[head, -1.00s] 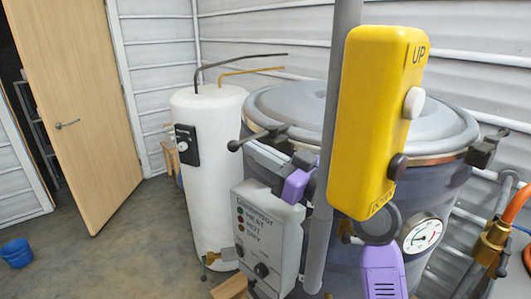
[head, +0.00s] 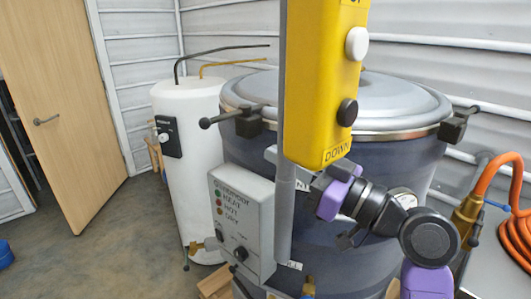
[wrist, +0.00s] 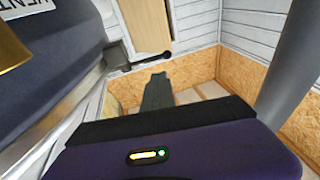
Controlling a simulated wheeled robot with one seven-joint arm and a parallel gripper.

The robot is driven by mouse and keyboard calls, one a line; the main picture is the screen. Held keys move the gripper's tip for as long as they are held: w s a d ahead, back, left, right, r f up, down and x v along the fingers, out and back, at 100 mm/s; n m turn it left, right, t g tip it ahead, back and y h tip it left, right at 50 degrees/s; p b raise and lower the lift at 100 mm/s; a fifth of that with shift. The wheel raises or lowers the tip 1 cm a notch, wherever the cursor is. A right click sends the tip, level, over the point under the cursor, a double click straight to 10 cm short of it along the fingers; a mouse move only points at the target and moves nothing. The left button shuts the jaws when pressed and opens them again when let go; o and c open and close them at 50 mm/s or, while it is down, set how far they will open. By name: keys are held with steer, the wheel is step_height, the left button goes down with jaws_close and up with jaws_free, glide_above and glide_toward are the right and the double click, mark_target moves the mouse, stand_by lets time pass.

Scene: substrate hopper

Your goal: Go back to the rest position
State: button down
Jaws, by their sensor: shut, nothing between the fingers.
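My gripper (head: 273,155) is in the head view, in front of the dark drum and close to the grey pole (head: 287,215), which hides part of it. Its purple body (head: 335,197) sits just below the yellow pendant. In the wrist view the dark fingers (wrist: 158,90) are together, with nothing between them. My arm runs from the gripper down to the lower right.
The yellow pendant (head: 322,110), with a white and a black button, hangs close by. The lidded drum (head: 340,100) stands behind. The generator box (head: 242,215) and white tank (head: 185,190) are left. An orange hose (head: 485,185) is right. Open floor (head: 90,260) lies left.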

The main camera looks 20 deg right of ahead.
steer(key=shift+s+d+f, duration=0.1)
steer(key=shift+s, duration=0.2)
steer(key=d+r+m+t+h, duration=0.1)
steer(key=d+m+t+h, duration=0.3)
steer(key=d+m+h, duration=0.2)
steer(key=s+d+f+m+h, duration=0.2)
steer(key=s+f+m+h, duration=0.45)
steer(key=f, duration=0.65)
steer(key=s+a+f+n+g, duration=0.2)
steer(key=s+f, duration=0.3)
steer(key=s, duration=0.5)
steer(key=s+a+f+n+g+y, duration=0.1)
steer(key=s+a+f, duration=0.3)
steer(key=s, duration=0.5)
steer(key=s+a+f+n+g+y, duration=0.1)
steer(key=s+a+f+n+g, duration=0.2)
steer(key=s+f, duration=0.5)
steer(key=s+a, duration=0.1)
steer(key=s, duration=0.1)
steer(key=shift+s+g, duration=0.3)
steer(key=shift+s, duration=0.05)
